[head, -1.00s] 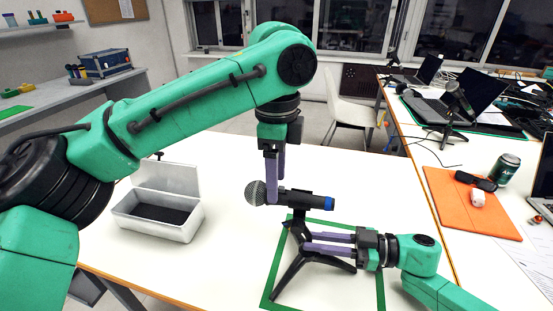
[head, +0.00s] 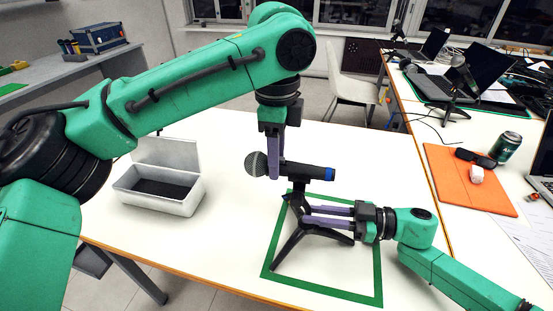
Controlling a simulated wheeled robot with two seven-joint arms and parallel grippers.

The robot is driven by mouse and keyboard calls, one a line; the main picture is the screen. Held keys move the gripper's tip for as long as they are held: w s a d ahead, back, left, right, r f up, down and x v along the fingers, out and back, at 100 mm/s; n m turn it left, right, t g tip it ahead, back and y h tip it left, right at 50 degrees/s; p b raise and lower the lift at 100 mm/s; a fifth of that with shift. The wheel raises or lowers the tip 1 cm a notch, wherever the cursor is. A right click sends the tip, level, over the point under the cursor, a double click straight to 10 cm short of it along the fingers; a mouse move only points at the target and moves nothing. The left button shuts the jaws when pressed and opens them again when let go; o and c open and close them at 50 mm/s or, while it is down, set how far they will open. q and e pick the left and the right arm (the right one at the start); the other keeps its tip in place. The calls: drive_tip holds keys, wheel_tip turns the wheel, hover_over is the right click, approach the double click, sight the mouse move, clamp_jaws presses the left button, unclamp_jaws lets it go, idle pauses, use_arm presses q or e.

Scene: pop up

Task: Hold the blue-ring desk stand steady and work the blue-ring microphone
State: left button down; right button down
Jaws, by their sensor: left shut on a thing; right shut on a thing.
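The blue-ring microphone (head: 308,171) lies level above the desk stand, with its grey mesh head to the left and its blue ring at the right end. My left gripper (head: 275,172) comes down from above and is shut on the microphone just behind the head. The black desk stand (head: 295,238) stands upright on splayed legs inside the green outline. My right gripper (head: 307,215) reaches in from the right and is shut on the stand's upright below the microphone. I cannot tell whether the microphone touches the stand's top.
An open white case (head: 160,195) with a dark lining stands left on the white table. A green square outline (head: 330,290) surrounds the stand. On the right desk are an orange mat (head: 465,185), a green can (head: 506,147) and another microphone on a stand (head: 462,85).

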use_arm(q)
drive_tip(key=shift+r, duration=2.75)
use_arm(e)
drive_tip(key=shift+f, duration=0.1)
use_arm(q)
drive_tip(key=w+a+r, duration=0.1)
drive_tip(key=a+r, duration=0.5)
drive_tip(key=shift+w, duration=0.15)
use_arm(e)
drive_tip(key=c, duration=0.7)
unclamp_jaws()
drive_tip(key=v, duration=1.2)
drive_tip(key=shift+w, duration=0.1)
